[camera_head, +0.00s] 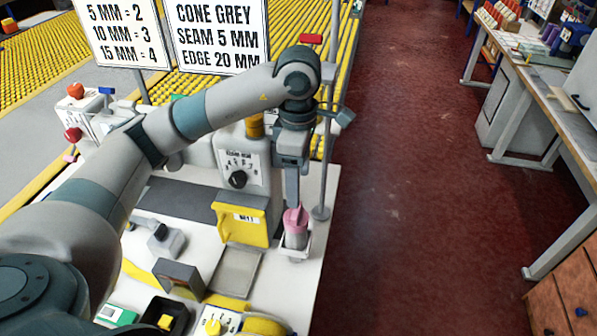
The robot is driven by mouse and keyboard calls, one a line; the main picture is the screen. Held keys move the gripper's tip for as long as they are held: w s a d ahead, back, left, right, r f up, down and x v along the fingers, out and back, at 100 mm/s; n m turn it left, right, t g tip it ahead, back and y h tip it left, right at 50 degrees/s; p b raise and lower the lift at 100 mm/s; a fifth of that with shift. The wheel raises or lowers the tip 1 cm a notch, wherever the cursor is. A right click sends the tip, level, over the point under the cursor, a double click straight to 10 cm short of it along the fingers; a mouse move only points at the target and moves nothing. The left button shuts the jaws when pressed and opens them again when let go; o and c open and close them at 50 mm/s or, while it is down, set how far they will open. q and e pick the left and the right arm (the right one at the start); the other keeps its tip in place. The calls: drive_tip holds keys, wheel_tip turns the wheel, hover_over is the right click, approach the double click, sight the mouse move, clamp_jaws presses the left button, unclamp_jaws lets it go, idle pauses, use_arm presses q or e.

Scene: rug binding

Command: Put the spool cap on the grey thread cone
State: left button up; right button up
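A pink cap-like piece (295,219), which I take to be the spool cap, is at the top of a grey body (296,239), apparently the grey thread cone, in a small white holder near the table's right edge. I cannot tell whether the cap is fully seated or only touching. My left gripper (293,204) points straight down from above, its fingertips at the pink piece's top. The fingers show edge-on as one narrow strip, so their gap is hidden. My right gripper is out of view.
A grey pole (324,150) stands just right of my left gripper. Signs (218,35) stand behind my arm. Red floor (420,190) is clear to the right, before a workbench (540,75).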

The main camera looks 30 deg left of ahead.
use_arm(q)
drive_tip(key=shift+r+b, duration=0.3)
drive_tip(key=shift+r, duration=1.05)
